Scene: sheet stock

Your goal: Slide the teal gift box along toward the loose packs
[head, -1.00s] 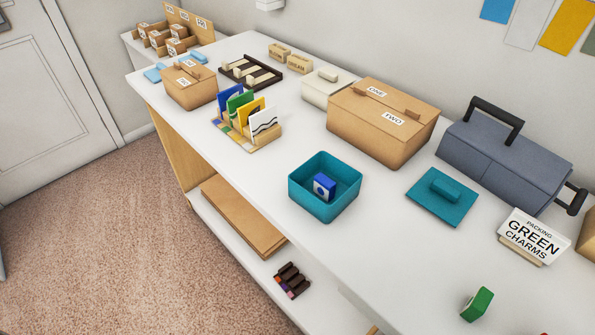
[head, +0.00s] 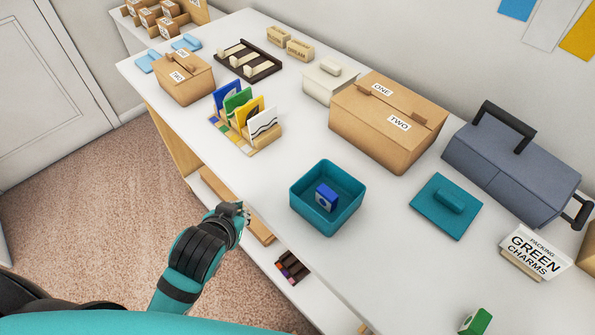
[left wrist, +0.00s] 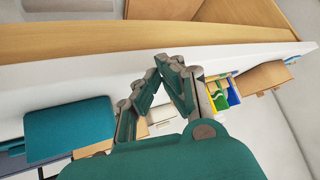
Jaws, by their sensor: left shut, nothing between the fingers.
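The teal gift box (head: 327,215) stands open and upright on the white worktop, with a blue pack (head: 326,198) inside it. Its likely lid, a flat teal piece with a raised handle (head: 446,205), lies to the right. A green pack (head: 475,322) sits loose at the bottom right, cut by the frame edge. My left gripper (head: 244,211) is left of the box, by the worktop's front edge, apart from the box. Its fingers meet, empty, in the left wrist view (left wrist: 160,62), where a teal block, likely the box (left wrist: 70,130), shows at left. My right gripper is not in view.
A card rack (head: 245,130) stands left of the box. A large cardboard box (head: 385,135) stands behind it, and a grey toolbox (head: 510,165) at right. The worktop between gift box and green pack looks clear.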

